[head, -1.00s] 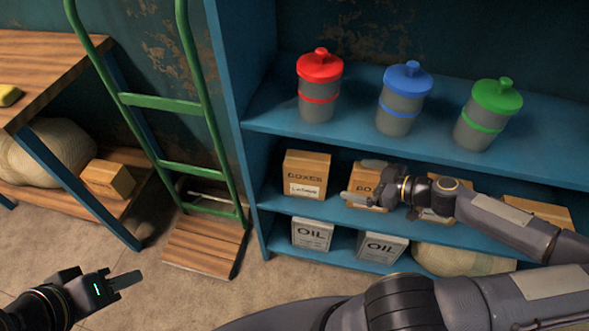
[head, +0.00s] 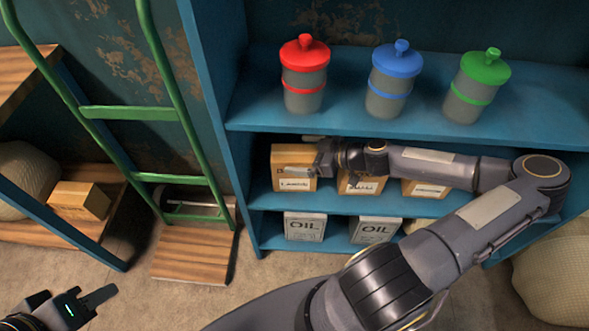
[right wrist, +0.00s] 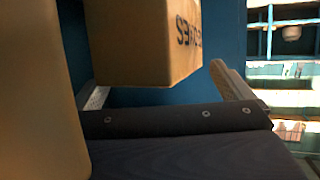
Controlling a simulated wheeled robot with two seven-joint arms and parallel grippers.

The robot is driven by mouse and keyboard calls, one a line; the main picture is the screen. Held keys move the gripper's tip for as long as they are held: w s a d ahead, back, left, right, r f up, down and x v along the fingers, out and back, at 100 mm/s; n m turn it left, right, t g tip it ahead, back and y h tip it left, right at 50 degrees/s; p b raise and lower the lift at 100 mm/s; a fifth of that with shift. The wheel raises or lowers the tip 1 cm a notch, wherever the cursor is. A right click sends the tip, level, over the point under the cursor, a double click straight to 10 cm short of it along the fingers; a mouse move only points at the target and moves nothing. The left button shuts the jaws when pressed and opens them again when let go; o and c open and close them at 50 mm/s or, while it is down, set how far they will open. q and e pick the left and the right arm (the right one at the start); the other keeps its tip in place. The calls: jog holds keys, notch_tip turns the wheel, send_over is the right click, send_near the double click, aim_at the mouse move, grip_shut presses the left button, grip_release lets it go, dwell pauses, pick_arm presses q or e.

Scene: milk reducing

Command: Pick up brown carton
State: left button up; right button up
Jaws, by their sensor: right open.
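Brown cartons stand in a row on the shelf's middle level in the head view. The leftmost brown carton (head: 280,156) has a white label, and my right gripper (head: 300,156) is open in front of it, with its fingers overlapping the carton's face in the picture. In the right wrist view, a carton (right wrist: 142,40) with dark lettering lies ahead between the open fingers of my right gripper (right wrist: 157,82); contact cannot be told. The middle carton (head: 358,184) and right carton (head: 424,189) are partly hidden by my right arm. My left gripper (head: 98,296) is low at the left, away from the shelf.
The blue shelf (head: 340,118) holds red (head: 304,80), blue (head: 392,85) and green (head: 473,90) lidded canisters above and oil cans (head: 304,227) below. A green hand truck (head: 135,113) stands left of it. Another brown box (head: 78,200) sits under the wooden bench. A tan surface (right wrist: 40,90) crowds the wrist view's left.

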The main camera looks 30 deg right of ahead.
jog(key=shift+w+a, duration=0.1)
jog(key=shift+f, duration=0.15)
jog(key=c, duration=1.9)
